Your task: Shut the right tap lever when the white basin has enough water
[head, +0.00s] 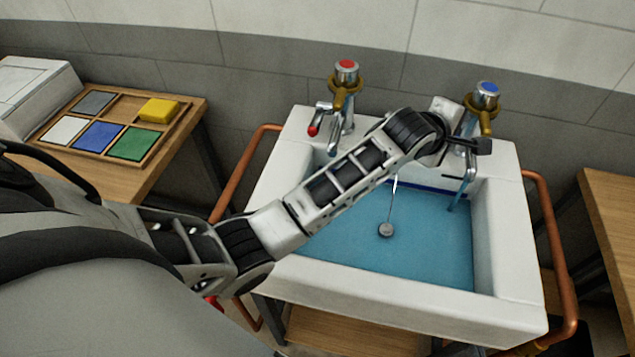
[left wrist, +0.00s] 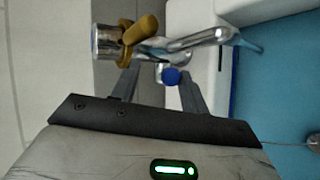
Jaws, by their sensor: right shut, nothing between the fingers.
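The white basin (head: 510,245) holds blue water (head: 425,235). Its surface lies close to a dark blue line on the back wall. The right tap (head: 487,95) has a blue cap, and a stream runs from its spout (head: 468,172); the stream also shows in the left wrist view (left wrist: 248,45). My left gripper (head: 478,147) is at the right tap and hides most of its lever. In the left wrist view, its fingers (left wrist: 160,88) stand apart with the blue lever tip (left wrist: 171,76) between them; contact is unclear. My right gripper (head: 465,349) seems to show at the bottom edge, mostly cut off.
The left tap (head: 346,75) has a red cap and a red-tipped lever (head: 314,127). A plug on a chain (head: 386,230) is in the basin. Copper rails (head: 548,230) flank the basin. A wooden tray (head: 185,110) with coloured squares and a yellow sponge (head: 159,109) is at left.

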